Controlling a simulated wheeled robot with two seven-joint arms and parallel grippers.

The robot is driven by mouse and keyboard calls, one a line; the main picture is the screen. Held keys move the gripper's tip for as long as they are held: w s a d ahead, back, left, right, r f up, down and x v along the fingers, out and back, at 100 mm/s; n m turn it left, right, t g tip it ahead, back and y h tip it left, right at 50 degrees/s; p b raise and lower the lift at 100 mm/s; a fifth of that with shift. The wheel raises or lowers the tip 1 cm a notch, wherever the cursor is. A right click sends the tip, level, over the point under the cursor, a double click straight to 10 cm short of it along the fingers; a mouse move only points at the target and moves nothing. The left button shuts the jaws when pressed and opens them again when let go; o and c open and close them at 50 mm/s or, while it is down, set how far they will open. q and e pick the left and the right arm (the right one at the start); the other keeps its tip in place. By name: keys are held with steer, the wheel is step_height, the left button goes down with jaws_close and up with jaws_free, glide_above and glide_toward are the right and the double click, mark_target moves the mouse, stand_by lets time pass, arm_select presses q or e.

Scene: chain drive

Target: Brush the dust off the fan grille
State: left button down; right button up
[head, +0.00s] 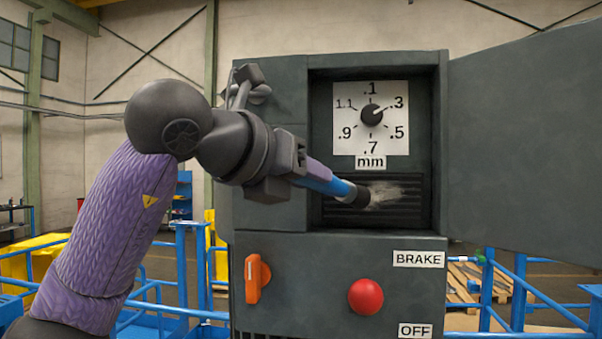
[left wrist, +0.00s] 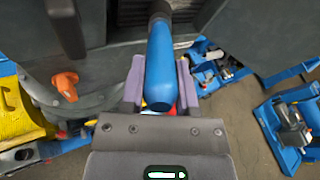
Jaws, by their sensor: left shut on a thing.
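The fan grille (head: 408,203) is a dark slatted panel inside the open recess of a grey cabinet, below the dial. A pale grey patch of dust (head: 390,193) lies on its middle and upper part. My left gripper (head: 303,172) is shut on the blue handle of a brush (head: 325,180). The brush's dark head reaches the grille at the left edge of the dust; whether it touches cannot be told. In the left wrist view the blue brush handle (left wrist: 160,65) lies between the two purple fingers (left wrist: 158,85), pointing at the grille. My right gripper is not in view.
The cabinet door (head: 525,145) stands open to the right. A dial (head: 371,115) sits above the grille. An orange switch (head: 257,278) and a red button (head: 365,296) stick out of the front below. Blue railings (head: 520,290) stand around the cabinet.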

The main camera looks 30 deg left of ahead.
arm_select(q)
steer(key=shift+w+d, duration=1)
steer(key=shift+d, duration=2.45)
steer(key=shift+s+a+b, duration=0.15)
steer(key=shift+s+a, duration=0.2)
steer(key=shift+a, duration=0.9)
steer(key=shift+s+a+b, duration=0.15)
steer(key=shift+s+a, duration=0.25)
steer(key=shift+a, duration=0.85)
steer(key=shift+s+a+b, duration=0.15)
steer(key=shift+s+a, duration=0.2)
steer(key=shift+a, duration=0.9)
steer(key=shift+d, duration=0.15)
steer(key=shift+s+d, duration=0.15)
steer(key=shift+s, duration=0.1)
steer(key=s+b, duration=0.1)
steer(key=s, duration=0.1)
steer(key=s+d+b, duration=0.1)
steer(key=s, duration=0.2)
steer(key=shift+s+d, duration=0.1)
steer(key=shift+d, duration=0.1)
